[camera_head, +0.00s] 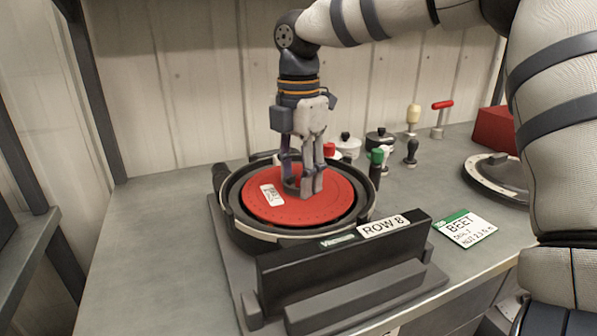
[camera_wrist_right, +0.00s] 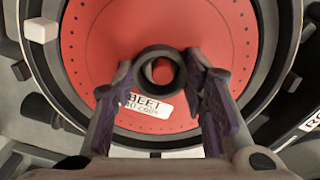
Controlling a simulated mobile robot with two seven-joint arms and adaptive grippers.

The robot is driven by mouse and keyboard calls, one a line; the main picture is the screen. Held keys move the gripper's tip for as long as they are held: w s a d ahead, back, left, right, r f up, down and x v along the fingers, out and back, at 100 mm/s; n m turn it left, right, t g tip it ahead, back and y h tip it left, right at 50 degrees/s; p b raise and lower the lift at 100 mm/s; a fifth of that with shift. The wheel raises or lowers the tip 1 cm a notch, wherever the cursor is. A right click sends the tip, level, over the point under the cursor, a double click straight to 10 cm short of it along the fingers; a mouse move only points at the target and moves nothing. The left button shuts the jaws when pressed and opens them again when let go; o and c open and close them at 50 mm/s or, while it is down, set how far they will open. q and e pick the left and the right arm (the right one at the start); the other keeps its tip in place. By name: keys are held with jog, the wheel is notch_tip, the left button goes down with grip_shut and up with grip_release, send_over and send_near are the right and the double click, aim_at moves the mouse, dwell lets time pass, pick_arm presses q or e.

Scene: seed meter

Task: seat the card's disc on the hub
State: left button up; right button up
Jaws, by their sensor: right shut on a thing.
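A red disc (camera_head: 335,207) with a white label lies inside the round dark housing (camera_head: 229,200) of the seed meter. In the right wrist view the disc (camera_wrist_right: 105,50) has a label (camera_wrist_right: 150,106) reading BEET. My right gripper (camera_head: 302,188) points down at the disc's middle, shut on its dark central collar (camera_wrist_right: 160,51). The hub is hidden under disc and fingers, so I cannot tell whether the disc is fully down on it. The card (camera_head: 464,229), green-topped and reading BEET, lies on the bench to the right. My left gripper is not in view.
A black plate with a ROW 8 label (camera_head: 384,226) stands in front of the housing. Behind and right are a green-capped black piece (camera_head: 376,167), small pots (camera_head: 380,141), handled tools (camera_head: 412,119), a round metal-rimmed part (camera_head: 500,178) and a red box (camera_head: 494,130).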

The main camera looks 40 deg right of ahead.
jog(key=shift+f, duration=0.3)
jog(key=shift+f, duration=0.55)
dwell(1.0)
jog(key=o, duration=1.2)
jog(key=c, duration=0.3)
jog(key=shift+c, duration=1.4)
jog(key=shift+o, duration=1.3)
jog(key=shift+r, duration=0.15)
